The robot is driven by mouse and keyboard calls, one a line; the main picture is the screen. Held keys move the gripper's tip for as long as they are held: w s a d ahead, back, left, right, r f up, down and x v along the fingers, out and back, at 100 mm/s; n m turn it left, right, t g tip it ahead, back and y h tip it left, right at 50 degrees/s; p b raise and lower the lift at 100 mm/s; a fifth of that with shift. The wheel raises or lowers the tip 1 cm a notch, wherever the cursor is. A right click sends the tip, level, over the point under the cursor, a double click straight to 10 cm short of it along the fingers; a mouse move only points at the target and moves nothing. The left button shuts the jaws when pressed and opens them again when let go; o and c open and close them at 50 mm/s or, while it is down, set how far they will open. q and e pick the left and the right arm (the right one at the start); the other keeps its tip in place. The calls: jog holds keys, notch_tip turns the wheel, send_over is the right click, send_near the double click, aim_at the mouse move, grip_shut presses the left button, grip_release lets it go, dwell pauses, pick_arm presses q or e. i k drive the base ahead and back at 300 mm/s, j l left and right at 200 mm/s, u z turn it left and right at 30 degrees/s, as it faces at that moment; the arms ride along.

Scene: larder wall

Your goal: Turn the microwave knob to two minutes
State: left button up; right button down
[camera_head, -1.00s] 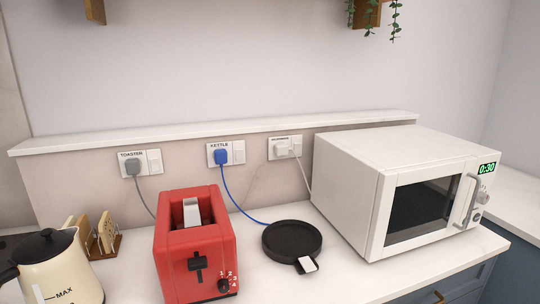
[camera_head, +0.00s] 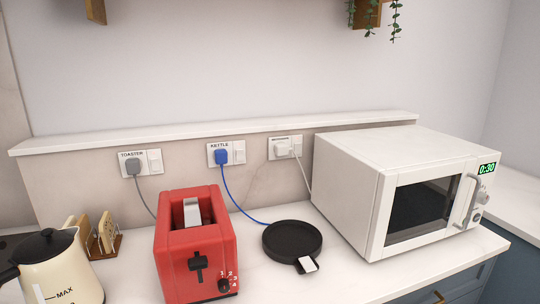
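The white microwave (camera_head: 345,195) stands at the right end of the counter with its door shut. Its green display (camera_head: 487,168) reads 0:30. Below the display, the small knob (camera_head: 477,215) sits on the narrow control panel, right of the door handle (camera_head: 465,201); its markings are too small to read. A second small round control (camera_head: 483,197) shows just above it. Neither of my grippers is in the head view.
A red toaster (camera_head: 195,245), a black kettle base (camera_head: 292,240) and a cream kettle (camera_head: 62,265) stand left of the microwave. A toast rack (camera_head: 104,240) is behind the kettle. Labelled sockets line the wall. Counter in front of the kettle base is clear.

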aim_at(483, 198)
jog(key=z, duration=1.35)
jog(key=i+l+u, duration=0.15)
jog(key=i+l, duration=0.15)
jog(key=i+l+u, duration=0.1)
jog(key=i+l, duration=0.15)
jog(key=l, duration=0.15)
